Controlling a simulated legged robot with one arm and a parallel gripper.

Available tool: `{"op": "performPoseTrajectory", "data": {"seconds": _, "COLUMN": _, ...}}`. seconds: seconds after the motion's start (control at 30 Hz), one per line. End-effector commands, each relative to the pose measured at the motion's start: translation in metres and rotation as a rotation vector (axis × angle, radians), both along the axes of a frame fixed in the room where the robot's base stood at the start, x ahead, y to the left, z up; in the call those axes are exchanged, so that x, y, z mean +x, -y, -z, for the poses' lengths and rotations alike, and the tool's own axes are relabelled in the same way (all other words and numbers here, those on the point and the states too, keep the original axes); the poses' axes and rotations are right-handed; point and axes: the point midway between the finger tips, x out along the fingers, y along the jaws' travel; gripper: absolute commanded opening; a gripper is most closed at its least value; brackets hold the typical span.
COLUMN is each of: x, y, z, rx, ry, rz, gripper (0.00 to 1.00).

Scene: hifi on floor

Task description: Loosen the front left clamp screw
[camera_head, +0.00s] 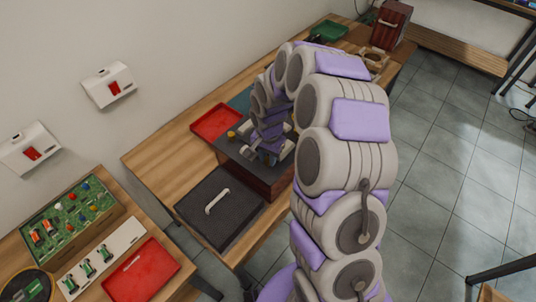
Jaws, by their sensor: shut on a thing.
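The hifi unit (281,181) is an open, dark box with a reddish-brown side, standing on the wooden bench. My arm reaches over it from the right. My gripper (266,158) is low in the unit's open top, among its inner parts. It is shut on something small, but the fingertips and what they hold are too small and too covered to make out. The front left clamp screw cannot be told apart from the other parts here. A small yellow part (232,134) shows at the unit's left edge.
A dark cover with a pale handle (190,207) lies in front of the unit. A nearer bench holds a green circuit board (72,216) and another red tray (142,275).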

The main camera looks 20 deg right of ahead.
Motion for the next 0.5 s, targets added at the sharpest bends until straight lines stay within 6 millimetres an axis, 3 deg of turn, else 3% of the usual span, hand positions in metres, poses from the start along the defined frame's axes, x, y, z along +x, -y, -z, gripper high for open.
{"op": "performPoseTrajectory", "data": {"seconds": 0.5, "x": 0.0007, "y": -0.0002, "z": -0.003, "rx": 0.0, "ry": 0.002, "rz": -0.483, "gripper": 0.0}}
